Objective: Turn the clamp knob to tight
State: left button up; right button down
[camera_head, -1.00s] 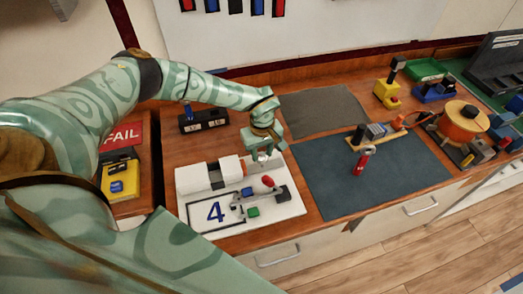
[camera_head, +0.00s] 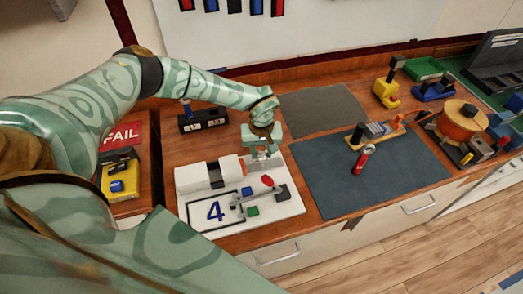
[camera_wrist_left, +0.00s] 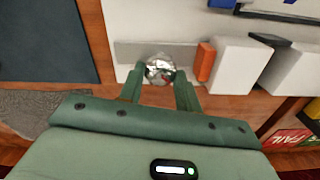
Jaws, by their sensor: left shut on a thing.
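A round, shiny silver knob (camera_wrist_left: 160,70) shows between my left fingertips in the left wrist view. It sits by a grey metal strip at the edge of the white fixture board (camera_head: 292,208). My left gripper (camera_head: 263,154) is shut on this knob, one finger on each side, pointing down at the board's back right corner. The left gripper also shows in the left wrist view (camera_wrist_left: 160,78). In the head view the fingers mostly hide the knob. I cannot read any tight mark. My right gripper is not in view.
The board carries a white block vise (camera_head: 195,176), a red-tipped lever (camera_head: 268,181) and a blue number 4. To its right, a dark mat (camera_head: 335,195) bears a red bottle (camera_head: 364,157) and a tool rack. A FAIL tray (camera_head: 121,136) stands left.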

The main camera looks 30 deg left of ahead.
aim_at(262, 154)
pick_arm(q)
jog(key=o, duration=1)
jog(key=shift+c, duration=0.2)
jog(key=shift+r, duration=0.1)
notch_tip(262, 154, up, 16)
jog(key=p, duration=0.1)
jog(key=shift+r, duration=0.15)
